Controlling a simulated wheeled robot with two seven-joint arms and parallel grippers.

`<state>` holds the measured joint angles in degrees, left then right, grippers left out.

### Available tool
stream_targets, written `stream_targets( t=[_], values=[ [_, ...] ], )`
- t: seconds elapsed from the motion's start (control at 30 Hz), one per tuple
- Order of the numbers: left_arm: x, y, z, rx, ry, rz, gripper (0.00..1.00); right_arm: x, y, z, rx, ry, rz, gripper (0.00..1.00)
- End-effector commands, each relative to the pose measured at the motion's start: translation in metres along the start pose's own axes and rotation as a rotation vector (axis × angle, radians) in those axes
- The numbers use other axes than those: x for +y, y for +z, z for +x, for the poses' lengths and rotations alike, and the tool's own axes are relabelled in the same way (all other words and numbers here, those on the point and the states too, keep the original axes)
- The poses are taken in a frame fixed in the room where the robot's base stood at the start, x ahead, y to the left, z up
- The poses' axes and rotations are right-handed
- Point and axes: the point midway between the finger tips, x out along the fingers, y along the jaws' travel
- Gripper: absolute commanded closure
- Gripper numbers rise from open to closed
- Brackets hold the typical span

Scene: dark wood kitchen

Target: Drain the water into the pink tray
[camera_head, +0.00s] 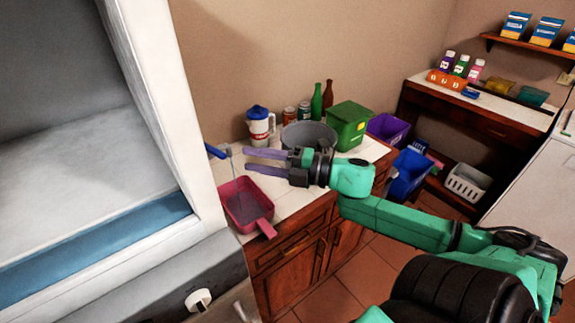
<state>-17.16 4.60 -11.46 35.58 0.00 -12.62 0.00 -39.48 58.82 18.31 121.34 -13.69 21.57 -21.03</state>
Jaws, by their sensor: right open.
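The pink tray (262,203), a scoop-like tray with a short handle at its front, sits on the white counter beside the large white box. A tap with a blue handle (215,151) sticks out above the tray, next to the box. A thin pale streak hangs below the tap towards the tray; I cannot tell for sure whether it is running water. My right gripper (250,162) is open and empty, its two fingers pointing left towards the tap, above and behind the tray in the picture. They appear apart from the tap. My left gripper is not in view.
The open white box (150,90) fills the left. Behind my right gripper stand a blue-lidded jug (260,128), cans, a grey pot (309,134), bottles and a green bin (348,125). Purple (388,129) and blue (409,174) bins lie further right. Floor shows at the lower middle.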

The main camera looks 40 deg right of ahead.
Motion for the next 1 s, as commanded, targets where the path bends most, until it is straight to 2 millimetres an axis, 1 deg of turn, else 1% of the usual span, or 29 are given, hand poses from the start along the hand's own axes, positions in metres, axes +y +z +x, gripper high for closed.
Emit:
stream_targets(
  t=[0.1,0.2,0.33,0.43,1.0],
  values=[
    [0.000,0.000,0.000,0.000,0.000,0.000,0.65,-0.002,0.001,-0.029,-0.005,-0.004,0.003,0.57],
    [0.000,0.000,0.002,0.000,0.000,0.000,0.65,-0.002,0.001,-0.052,-0.006,-0.005,0.001,0.57],
    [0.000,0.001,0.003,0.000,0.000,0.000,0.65,-0.001,0.000,-0.069,-0.002,-0.003,-0.001,0.57],
    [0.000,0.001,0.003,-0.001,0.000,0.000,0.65,0.000,0.000,-0.072,-0.001,-0.004,-0.002,0.57],
    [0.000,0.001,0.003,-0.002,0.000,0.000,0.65,0.000,0.000,-0.072,0.000,-0.003,-0.002,0.57]
  ],
)
